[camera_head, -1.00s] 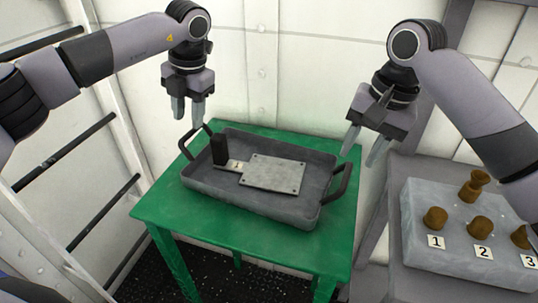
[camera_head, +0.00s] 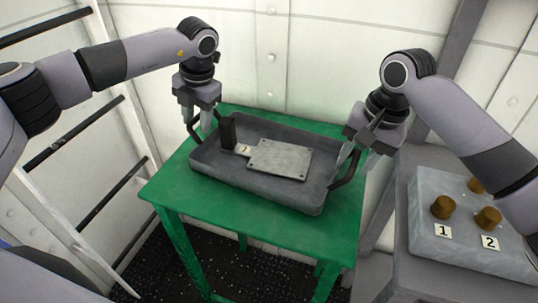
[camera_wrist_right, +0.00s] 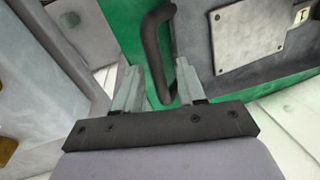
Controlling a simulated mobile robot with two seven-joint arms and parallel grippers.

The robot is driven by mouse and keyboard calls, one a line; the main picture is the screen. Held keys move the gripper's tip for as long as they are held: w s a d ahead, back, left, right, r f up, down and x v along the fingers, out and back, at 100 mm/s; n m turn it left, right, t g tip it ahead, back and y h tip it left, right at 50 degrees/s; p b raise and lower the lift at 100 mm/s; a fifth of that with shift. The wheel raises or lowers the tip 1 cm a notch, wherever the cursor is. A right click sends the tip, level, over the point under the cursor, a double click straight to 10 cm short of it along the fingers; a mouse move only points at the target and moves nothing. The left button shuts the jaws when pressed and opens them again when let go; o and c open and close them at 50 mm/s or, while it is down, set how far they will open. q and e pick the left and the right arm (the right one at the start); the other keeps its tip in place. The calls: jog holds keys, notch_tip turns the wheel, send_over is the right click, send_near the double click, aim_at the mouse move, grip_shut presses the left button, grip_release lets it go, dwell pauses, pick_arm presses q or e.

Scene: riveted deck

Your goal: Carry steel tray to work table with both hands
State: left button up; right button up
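The grey steel tray (camera_head: 257,188) rests on a green table (camera_head: 180,187), with a dark handle at each end. My left gripper (camera_head: 200,122) is at the tray's left handle (camera_head: 191,127), fingers pointing down and apart. Whether they touch the handle is unclear. My right gripper (camera_head: 360,155) is at the right handle (camera_head: 349,172). In the right wrist view, my right gripper (camera_wrist_right: 157,82) is open, with the handle (camera_wrist_right: 153,45) between its separated fingers. A metal plate (camera_head: 280,158), a black block (camera_head: 227,132) and a small number label lie in the tray.
A grey stand (camera_head: 407,262) at the right bears a pale block (camera_head: 455,257) with brown knobs and number labels. A white ladder-like frame (camera_head: 75,150) stands at the left. White riveted walls close off the back. Dark floor (camera_head: 255,270) shows below the green table.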

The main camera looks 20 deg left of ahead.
pick_arm(q)
jog(key=shift+f, duration=0.25)
pick_arm(e)
jog(key=shift+f, duration=0.2)
pick_arm(q)
grip_shut()
pick_arm(e)
grip_shut()
pick_arm(q)
jog(key=shift+r, duration=0.2)
pick_arm(e)
jog(key=shift+r, duration=0.15)
